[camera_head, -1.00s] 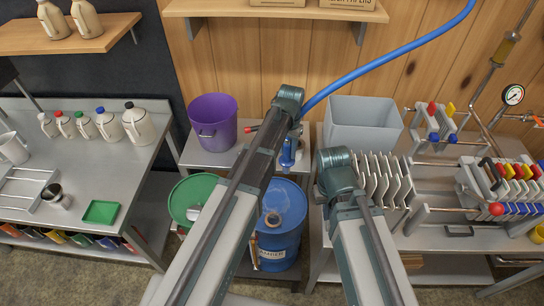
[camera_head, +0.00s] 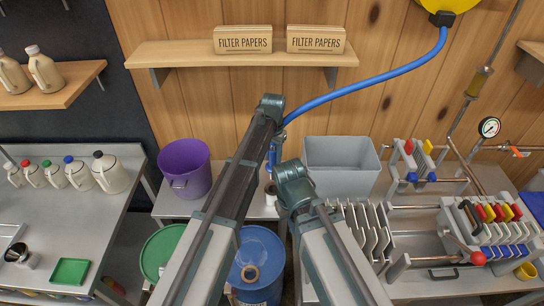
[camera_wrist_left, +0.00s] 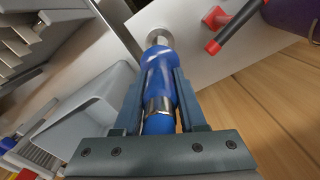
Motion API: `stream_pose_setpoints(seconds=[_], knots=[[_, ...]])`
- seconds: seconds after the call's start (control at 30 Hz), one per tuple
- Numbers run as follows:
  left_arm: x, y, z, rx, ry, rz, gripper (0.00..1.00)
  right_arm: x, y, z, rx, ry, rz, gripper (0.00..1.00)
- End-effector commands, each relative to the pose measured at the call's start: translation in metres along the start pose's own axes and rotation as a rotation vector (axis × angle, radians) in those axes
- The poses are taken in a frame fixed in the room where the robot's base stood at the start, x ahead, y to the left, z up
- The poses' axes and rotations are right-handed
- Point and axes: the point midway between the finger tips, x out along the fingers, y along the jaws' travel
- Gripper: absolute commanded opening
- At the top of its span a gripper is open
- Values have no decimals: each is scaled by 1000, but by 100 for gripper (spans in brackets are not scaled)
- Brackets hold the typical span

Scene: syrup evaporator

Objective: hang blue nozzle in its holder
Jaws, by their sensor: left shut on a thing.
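The blue nozzle (camera_wrist_left: 157,72) has a metal collar and a metal tip. In the left wrist view my left gripper (camera_wrist_left: 160,94) is shut on it, one finger on each side. The tip points at a round grey ring on a pale surface; I cannot tell whether they touch. In the head view my left arm mostly hides the nozzle and gripper. A red bracket with a black-and-red bar (camera_wrist_left: 235,26) stands beside the nozzle on that surface; I cannot tell which part is the holder. My right gripper is not visible; only its arm shows.
A blue hose (camera_head: 370,84) runs from a yellow reel (camera_head: 460,6) to the nozzle. A purple bucket (camera_head: 184,168) stands left, a grey bin (camera_head: 341,166) right. A blue drum (camera_head: 258,262) and a green drum (camera_head: 161,250) stand below. A shelf (camera_head: 190,54) is above.

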Motion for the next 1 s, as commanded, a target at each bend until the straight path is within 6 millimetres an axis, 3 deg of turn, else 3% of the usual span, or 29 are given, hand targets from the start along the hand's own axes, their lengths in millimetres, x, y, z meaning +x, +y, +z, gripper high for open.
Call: stream_pose_setpoints(seconds=[0.4, 0.83, 1.0], knots=[[42, 0, 0, -1, 0, 0, 0, 42, -4, -3, 1, 0, 0, 0], [45, 0, 0, -1, 0, 0, 0, 44, -4, -3, 1, 0, 0, 0], [54, 0, 0, -1, 0, 0, 0, 54, -5, -3, 1, 0, 0, 0]])
